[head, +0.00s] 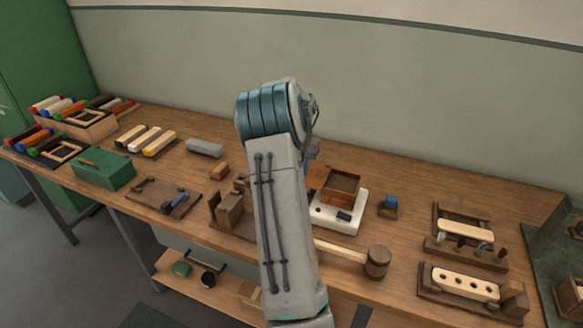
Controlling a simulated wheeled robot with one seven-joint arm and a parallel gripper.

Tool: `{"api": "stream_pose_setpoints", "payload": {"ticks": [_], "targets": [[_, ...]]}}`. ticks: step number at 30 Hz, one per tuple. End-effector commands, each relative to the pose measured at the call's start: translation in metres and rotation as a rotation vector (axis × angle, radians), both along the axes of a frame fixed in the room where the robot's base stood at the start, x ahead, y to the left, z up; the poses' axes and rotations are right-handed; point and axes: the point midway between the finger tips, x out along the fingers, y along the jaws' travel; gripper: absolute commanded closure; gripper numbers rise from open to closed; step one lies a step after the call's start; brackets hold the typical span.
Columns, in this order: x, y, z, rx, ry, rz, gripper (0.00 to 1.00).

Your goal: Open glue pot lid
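What looks like the glue pot (333,198) is a brown square box on a white base (348,225) with a small black part at its front. It stands on the bench right of my arm. A flat brown panel (317,176) stands raised at its left side and looks like the lid; the arm partly covers this area. The box's dark inside (344,186) shows from above. My grey arm with its teal joint fills the middle of the view. My gripper is hidden behind the arm, so its hold and its distance from the lid do not show.
A mallet (376,262) lies in front of the pot, and a small blue-topped block (389,203) stands right of it. Wooden racks (458,284) are at the right. A green box (103,168), brush blocks (146,139) and a tool board (163,197) are at the left. A wall runs behind.

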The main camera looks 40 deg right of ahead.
Motion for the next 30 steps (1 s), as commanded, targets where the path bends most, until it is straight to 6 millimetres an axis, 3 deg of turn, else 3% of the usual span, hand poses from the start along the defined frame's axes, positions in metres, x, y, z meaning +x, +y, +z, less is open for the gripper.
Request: {"api": "stream_pose_setpoints", "payload": {"ticks": [11,12,14,15,24,30], "targets": [[-0.002,-0.003,0.0,-0.003,0.002,-0.009,1.0],[-0.002,-0.003,0.0,-0.003,0.002,-0.009,0.72],[-0.001,-0.002,0.0,-0.003,0.002,-0.008,0.56],[-0.001,-0.002,0.0,-0.003,0.002,-0.007,0.53],[0.001,0.0,0.002,-0.002,0.0,-0.002,0.53],[0.001,-0.001,0.028,-0.005,-0.003,-0.002,0.53]]}}
